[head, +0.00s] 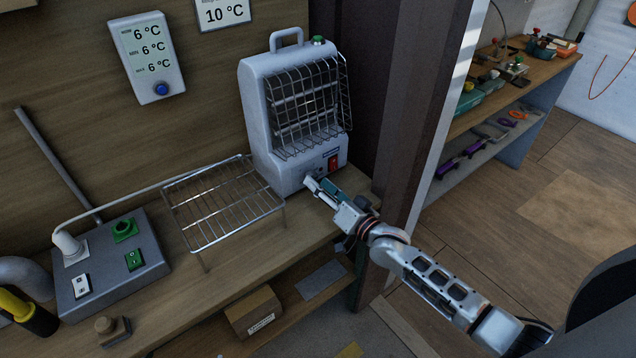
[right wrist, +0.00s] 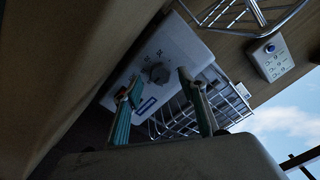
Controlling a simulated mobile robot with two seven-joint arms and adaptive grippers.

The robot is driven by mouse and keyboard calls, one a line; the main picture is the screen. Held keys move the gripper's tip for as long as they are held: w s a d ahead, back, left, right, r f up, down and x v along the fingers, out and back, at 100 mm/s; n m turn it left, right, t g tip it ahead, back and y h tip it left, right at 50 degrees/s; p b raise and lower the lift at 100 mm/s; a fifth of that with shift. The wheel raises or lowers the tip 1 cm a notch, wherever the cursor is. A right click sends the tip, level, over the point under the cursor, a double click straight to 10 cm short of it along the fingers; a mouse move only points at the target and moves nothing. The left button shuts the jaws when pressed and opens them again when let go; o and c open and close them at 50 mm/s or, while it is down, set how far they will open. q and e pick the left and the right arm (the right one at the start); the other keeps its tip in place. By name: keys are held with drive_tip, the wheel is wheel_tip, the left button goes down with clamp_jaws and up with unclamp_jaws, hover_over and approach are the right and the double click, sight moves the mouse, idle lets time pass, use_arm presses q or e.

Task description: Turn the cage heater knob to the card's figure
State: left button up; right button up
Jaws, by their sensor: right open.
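The white cage heater (head: 257,130) stands on the wooden bench with its wire guard facing forward. The card (head: 224,13) on the wall reads 10 °C. In the right wrist view the dark round knob (right wrist: 158,73) sits on the heater's white lower panel, with small marks beside it too small to read. My right gripper (head: 316,184) is at the heater's lower front; it hides the knob in the head view. In the right wrist view its teal-padded fingers (right wrist: 160,86) are apart and empty, with the knob between and beyond their tips. My left gripper is out of view.
A wall display (head: 148,57) reads 6 °C on several lines. A wire rack (head: 222,203) stands left of the heater. A grey switch box (head: 112,265) sits further left. The red rocker switch (head: 334,162) is just above my right gripper. A dark post (head: 400,110) rises to the right.

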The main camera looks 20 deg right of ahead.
drive_tip(key=shift+v, duration=2.3)
drive_tip(key=v, duration=1.2)
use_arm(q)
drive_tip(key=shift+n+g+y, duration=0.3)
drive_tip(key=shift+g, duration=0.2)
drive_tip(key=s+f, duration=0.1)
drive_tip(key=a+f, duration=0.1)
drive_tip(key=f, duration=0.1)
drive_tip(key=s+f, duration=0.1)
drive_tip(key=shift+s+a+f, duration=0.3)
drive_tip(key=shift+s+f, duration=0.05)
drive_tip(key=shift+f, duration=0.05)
use_arm(e)
drive_tip(key=s+a+f+n+g+h, duration=0.2)
drive_tip(key=s+f+n+g, duration=0.1)
drive_tip(key=s+f, duration=0.5)
drive_tip(key=s+a+f+n+g+h, duration=0.1)
drive_tip(key=s+f+n+g+h, duration=0.1)
drive_tip(key=s+f, duration=0.6)
wheel_tip(320, 180, down, 3)
drive_tip(key=shift+s+a+f+n+g, duration=0.15)
drive_tip(key=shift+a+n+g, duration=0.25)
drive_tip(key=shift+n+g, duration=0.45)
